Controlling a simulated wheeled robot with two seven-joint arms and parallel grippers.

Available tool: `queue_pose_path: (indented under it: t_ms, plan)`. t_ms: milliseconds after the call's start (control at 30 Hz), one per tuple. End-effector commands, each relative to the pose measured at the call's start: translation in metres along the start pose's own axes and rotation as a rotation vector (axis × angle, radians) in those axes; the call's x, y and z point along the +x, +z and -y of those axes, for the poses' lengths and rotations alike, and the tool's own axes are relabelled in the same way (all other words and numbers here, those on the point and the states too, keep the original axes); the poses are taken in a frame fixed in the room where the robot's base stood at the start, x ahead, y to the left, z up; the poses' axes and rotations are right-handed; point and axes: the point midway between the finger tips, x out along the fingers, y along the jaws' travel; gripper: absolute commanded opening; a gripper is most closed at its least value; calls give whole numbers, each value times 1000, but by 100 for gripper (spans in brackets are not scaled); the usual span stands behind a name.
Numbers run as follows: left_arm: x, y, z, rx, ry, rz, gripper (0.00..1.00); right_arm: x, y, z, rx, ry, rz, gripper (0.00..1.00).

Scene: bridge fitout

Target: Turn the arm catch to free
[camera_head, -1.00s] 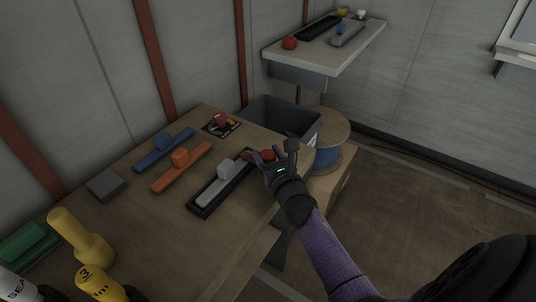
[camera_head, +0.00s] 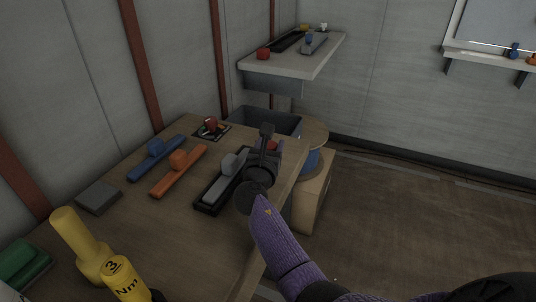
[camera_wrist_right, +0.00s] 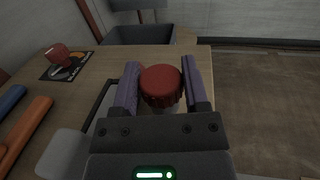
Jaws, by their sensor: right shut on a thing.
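My right gripper (camera_head: 268,152) is at the table's right edge, beyond the black tray. In the right wrist view, its two purple fingers (camera_wrist_right: 161,76) are shut on a round red ribbed knob (camera_wrist_right: 161,88). A pale part shows just below the knob. In the head view the hand hides most of this red knob (camera_head: 272,145). Another red knob (camera_head: 211,123) stands on a small dark marked plate at the table's back; it also shows in the wrist view (camera_wrist_right: 59,55). I cannot tell which way the gripped knob points. My left gripper is out of view.
A black tray with a grey handled piece (camera_head: 226,175) lies close beside the hand. Orange (camera_head: 178,172) and blue (camera_head: 156,158) bars lie further left. Yellow tools (camera_head: 80,240) stand in front. A grey bin (camera_head: 262,119) is behind, and a shelf (camera_head: 290,63) above.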

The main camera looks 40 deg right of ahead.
Motion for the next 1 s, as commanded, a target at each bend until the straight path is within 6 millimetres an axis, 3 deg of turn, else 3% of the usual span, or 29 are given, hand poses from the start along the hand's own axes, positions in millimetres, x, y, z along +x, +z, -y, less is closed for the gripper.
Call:
queue_pose_path:
  t_ms: [500,1000]
  plan:
    - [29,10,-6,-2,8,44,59,0,-4,-1,-2,-329,-5,0]
    - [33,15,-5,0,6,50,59,0,-2,0,-2,-400,-6,0]
